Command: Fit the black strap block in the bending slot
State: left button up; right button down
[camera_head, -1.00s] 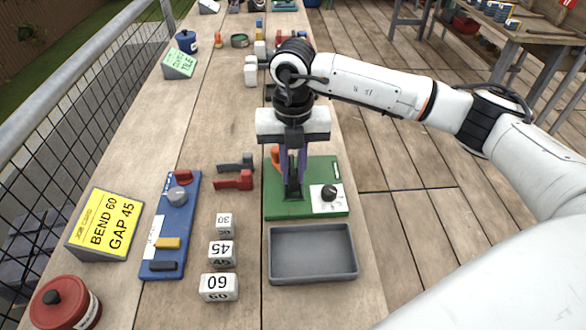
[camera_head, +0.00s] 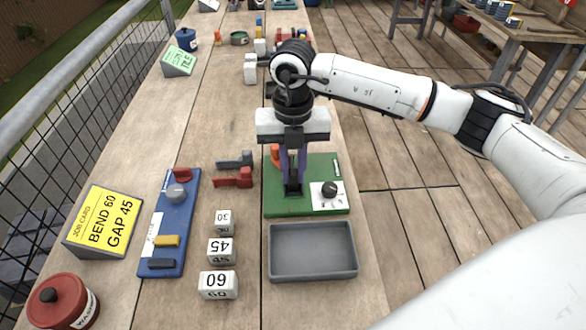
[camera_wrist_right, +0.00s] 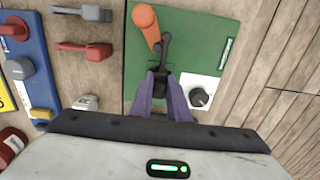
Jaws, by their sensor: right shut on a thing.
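My right gripper (camera_head: 293,184) points down over the left middle of the green board (camera_head: 320,168). Its two purple fingers are shut on the black strap block (camera_wrist_right: 162,82). In the right wrist view, a slim black part with a rounded end reaches from between the fingertips toward the orange handle (camera_wrist_right: 146,25). The block is low at the board. The fingers hide the bending slot, so I cannot tell how far the block sits in it. My left gripper is not in view.
A black knob (camera_head: 330,188) on a white plate is right of the fingers. A grey strap block (camera_head: 236,160) and a red one (camera_head: 233,179) lie left of the board. The grey tray (camera_head: 312,278) in front is empty. A blue board (camera_head: 152,258) and numbered cubes (camera_head: 218,284) stand left.

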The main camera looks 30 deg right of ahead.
jog(key=c, duration=1.6)
grip_release()
jog(key=shift+r+p, duration=2.3)
jog(key=shift+r, duration=1.2)
